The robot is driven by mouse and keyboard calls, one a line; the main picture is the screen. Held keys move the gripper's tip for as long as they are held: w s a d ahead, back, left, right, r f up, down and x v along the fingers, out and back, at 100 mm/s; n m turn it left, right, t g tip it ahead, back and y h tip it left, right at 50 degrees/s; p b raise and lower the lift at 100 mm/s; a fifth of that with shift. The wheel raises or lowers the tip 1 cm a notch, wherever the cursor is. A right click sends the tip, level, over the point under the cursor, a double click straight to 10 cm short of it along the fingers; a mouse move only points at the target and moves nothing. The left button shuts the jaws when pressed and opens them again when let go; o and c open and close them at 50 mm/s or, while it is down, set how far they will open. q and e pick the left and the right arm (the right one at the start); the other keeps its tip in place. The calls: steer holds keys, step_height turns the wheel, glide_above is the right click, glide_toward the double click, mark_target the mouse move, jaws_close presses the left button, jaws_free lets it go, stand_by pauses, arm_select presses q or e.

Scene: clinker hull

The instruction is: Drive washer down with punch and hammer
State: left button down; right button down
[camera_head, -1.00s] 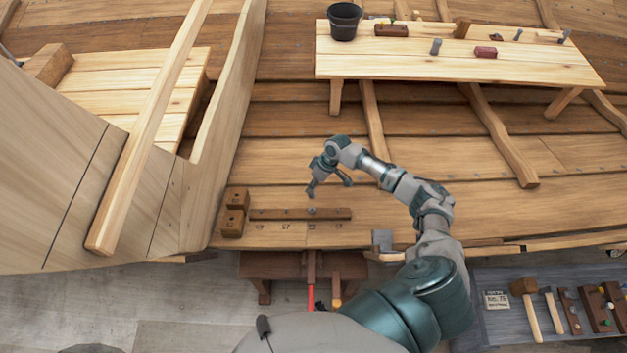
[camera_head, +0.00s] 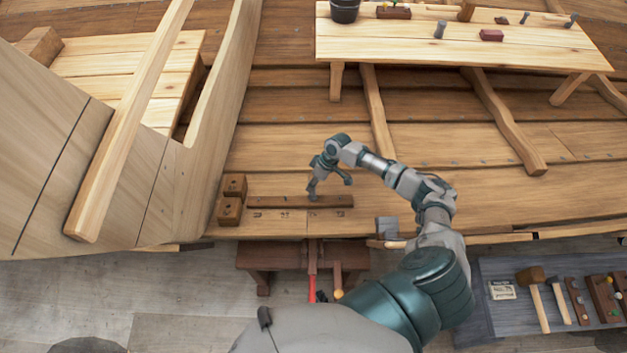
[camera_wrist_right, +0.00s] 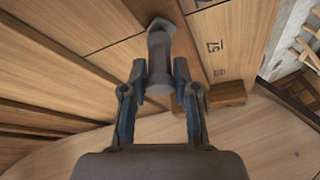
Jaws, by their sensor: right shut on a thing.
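My right gripper (camera_wrist_right: 160,85) is shut on a short grey metal punch-like piece (camera_wrist_right: 160,48), which shows between its fingertips in the right wrist view. Its wider far end is over a dark wooden strip (camera_wrist_right: 188,35). In the head view my right gripper (camera_head: 329,183) is low over the same strip (camera_head: 275,202). I cannot tell whether the piece touches it. No washer can be made out. A hammer (camera_head: 556,303) and a wooden-headed mallet (camera_head: 530,275) lie on the grey tray at the lower right. My left gripper is not in view.
Two wooden blocks (camera_head: 229,211) stand at the strip's left end. A plank bench (camera_head: 400,45) with a black bucket (camera_head: 344,11) and small tools is at the back. A grey tray (camera_head: 500,318) holds tools at the lower right. The hull planks between are mostly clear.

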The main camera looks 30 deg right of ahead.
steer(key=shift+a+r, duration=0.1)
stand_by(0.4)
steer(key=shift+s+d+p, duration=0.15)
steer(key=shift+d+p, duration=0.05)
steer(key=shift+p, duration=0.2)
steer(key=shift+a, duration=0.15)
stand_by(0.4)
stand_by(0.5)
steer(key=shift+s+f, duration=0.15)
steer(key=shift+f, duration=0.25)
steer(key=shift+a+f+p, duration=0.1)
steer(key=shift+f+p, duration=0.05)
steer(key=shift+p, duration=0.15)
steer(key=c, duration=0.8)
jaws_free()
